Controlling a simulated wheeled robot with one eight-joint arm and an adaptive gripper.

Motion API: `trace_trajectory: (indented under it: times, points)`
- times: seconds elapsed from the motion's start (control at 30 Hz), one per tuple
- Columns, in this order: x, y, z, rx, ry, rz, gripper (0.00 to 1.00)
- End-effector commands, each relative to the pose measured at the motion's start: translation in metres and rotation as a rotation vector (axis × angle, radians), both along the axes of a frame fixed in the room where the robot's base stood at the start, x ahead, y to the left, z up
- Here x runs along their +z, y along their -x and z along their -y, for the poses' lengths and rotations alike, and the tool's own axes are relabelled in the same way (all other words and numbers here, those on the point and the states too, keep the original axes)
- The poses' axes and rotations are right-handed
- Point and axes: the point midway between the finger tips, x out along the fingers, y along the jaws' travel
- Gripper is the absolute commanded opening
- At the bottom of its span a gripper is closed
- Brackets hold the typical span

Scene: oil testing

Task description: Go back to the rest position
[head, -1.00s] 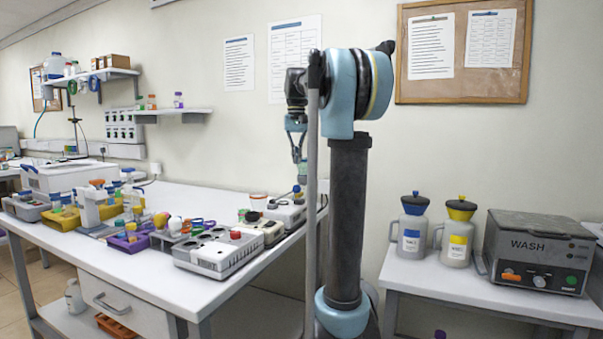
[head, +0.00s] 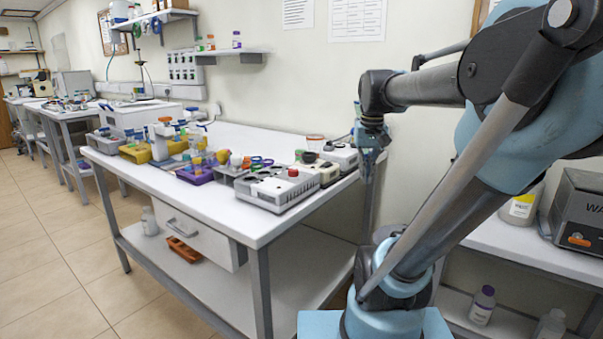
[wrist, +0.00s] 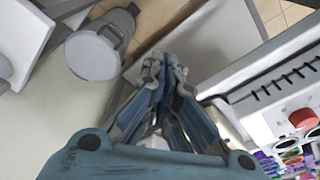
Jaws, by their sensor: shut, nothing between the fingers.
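My gripper (head: 369,165) hangs from my arm with its fingers pointing down, near the right end of the white bench in the head view. In the wrist view the blue and grey fingers of my gripper (wrist: 163,62) are drawn together at the tips, with nothing between them. The gripper holds no object. My arm reaches leftward from its shoulder at the right of the head view and covers part of the wall and side table.
The white bench (head: 125,157) carries a grey box with a red button (head: 270,193), a purple tray (head: 195,177) and other lab items. A side table with a grey WASH box (head: 577,210) is at right. Tiled floor (head: 60,270) is open at left.

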Motion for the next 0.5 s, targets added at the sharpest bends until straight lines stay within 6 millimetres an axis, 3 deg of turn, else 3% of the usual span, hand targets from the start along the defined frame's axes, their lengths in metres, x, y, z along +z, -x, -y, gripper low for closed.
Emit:
trace_trajectory:
  times: [0.03, 0.3, 0.5]
  points:
    - [-0.018, 0.015, 0.000, 0.005, 0.001, 0.007, 0.00]
    - [-0.107, 0.080, 0.000, 0.029, 0.005, 0.045, 0.00]
    - [-0.158, 0.112, 0.000, 0.043, 0.007, 0.066, 0.00]
